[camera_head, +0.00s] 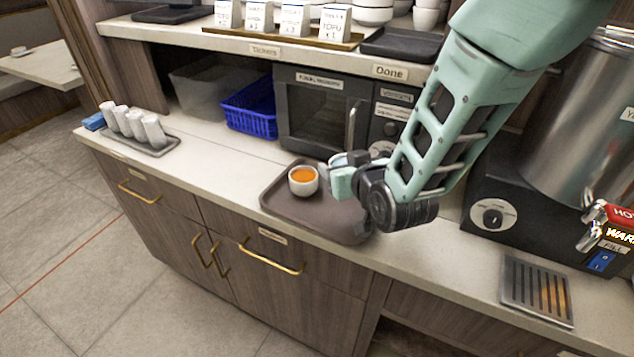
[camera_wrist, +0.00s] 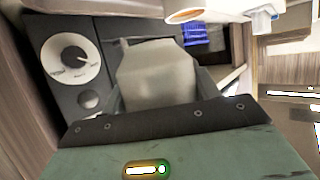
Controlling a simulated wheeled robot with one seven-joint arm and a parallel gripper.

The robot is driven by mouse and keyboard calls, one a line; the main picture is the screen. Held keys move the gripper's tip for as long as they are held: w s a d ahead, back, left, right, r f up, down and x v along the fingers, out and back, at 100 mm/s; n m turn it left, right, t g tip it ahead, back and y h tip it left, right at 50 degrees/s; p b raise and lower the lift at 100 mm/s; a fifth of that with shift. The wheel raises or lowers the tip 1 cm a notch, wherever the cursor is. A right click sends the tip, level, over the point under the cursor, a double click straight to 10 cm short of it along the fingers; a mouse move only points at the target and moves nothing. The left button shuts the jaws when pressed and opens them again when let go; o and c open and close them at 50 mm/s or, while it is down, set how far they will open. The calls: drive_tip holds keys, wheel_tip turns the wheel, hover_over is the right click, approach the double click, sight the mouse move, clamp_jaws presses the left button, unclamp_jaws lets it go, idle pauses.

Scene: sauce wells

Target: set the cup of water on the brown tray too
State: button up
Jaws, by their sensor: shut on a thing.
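The brown tray (camera_head: 290,207) lies on the counter in front of the microwave. A white bowl of orange soup (camera_head: 303,181) stands on its left part. My gripper (camera_head: 338,176) is over the tray's right back part, just right of the bowl. In the wrist view it is shut on a pale grey cup (camera_wrist: 158,75), held between the two dark fingers. The cup is mostly hidden behind my gripper in the head view. Its water is not visible, and I cannot tell whether its base touches the tray.
The microwave (camera_head: 320,115) stands close behind the tray. A small tray of white cups (camera_head: 155,131) is far left, a blue basket (camera_head: 250,108) behind. A steel water dispenser (camera_head: 585,130) and drip grate (camera_head: 537,290) are right. The shelf (camera_head: 330,52) overhangs. The counter left of the brown tray is clear.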

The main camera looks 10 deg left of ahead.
drive_tip(key=p, duration=0.1)
hover_over(339, 213)
wheel_tip(339, 213, down, 5)
drive_tip(key=shift+w+f, duration=0.1)
drive_tip(key=shift+f, duration=0.1)
drive_tip(key=shift+f+p, duration=0.45)
drive_tip(key=shift+f, duration=1.75)
drive_tip(key=o, duration=1.1)
drive_tip(key=shift+f, duration=0.15)
